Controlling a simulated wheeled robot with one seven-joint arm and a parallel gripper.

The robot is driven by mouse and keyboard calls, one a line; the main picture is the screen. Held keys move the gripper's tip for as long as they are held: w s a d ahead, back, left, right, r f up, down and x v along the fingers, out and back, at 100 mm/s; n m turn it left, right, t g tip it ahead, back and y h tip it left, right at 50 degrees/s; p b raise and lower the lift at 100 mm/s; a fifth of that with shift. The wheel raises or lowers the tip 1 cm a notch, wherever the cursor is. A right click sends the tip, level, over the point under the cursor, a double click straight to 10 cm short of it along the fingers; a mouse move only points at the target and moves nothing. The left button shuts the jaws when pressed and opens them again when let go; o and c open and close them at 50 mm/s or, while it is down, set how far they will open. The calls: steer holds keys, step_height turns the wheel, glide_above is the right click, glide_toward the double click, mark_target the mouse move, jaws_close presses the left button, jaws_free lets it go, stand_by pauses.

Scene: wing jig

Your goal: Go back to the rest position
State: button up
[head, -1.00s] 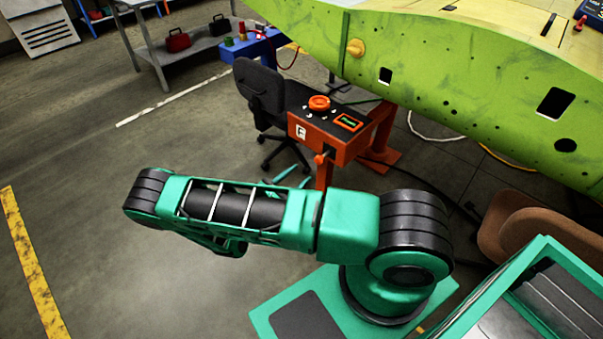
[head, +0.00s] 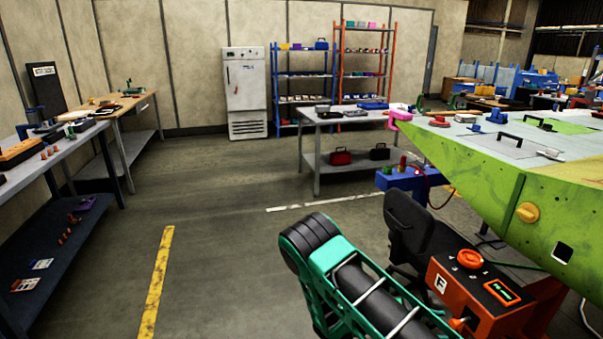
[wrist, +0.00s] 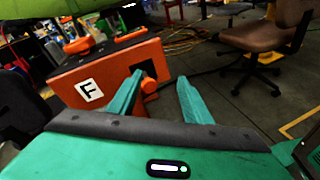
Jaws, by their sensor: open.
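My gripper (wrist: 160,95) shows in the wrist view with its two teal fingers spread apart and nothing between them. An orange box marked F (wrist: 105,82) stands just beyond the fingers, with an orange knob near the left finger; I cannot tell whether they touch. In the head view my teal and black arm crosses the lower middle, and my gripper is out of view there. The orange box (head: 478,310) shows at the lower right, with a round orange dial and a small lit screen on top.
A black office chair (head: 412,235) stands beside the box, under the green wing panel (head: 480,190). A brown chair (wrist: 268,35) stands at the right in the wrist view. A workbench (head: 85,140) lines the left. The floor (head: 215,230) between is clear.

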steer(key=s+d+r+m+g+y, duration=0.25)
steer(key=s+r+m+y, duration=0.3)
steer(key=r, duration=0.35)
steer(key=s+d+r+m+g+y, duration=0.2)
steer(key=s+d+r+m+y, duration=0.15)
steer(key=s+r+m, duration=0.5)
steer(key=s+a+r+m+t+y, duration=0.2)
steer(key=s+a+r+m+y, duration=0.1)
steer(key=s+r, duration=0.4)
steer(key=s+a+r+m+t+y, duration=0.2)
steer(key=s+a+r+m+y, duration=0.1)
steer(key=s+r, duration=0.4)
steer(key=shift+s+y, duration=0.5)
steer(key=shift+s, duration=0.4)
steer(key=shift+w+f, duration=0.25)
steer(key=shift+w, duration=0.4)
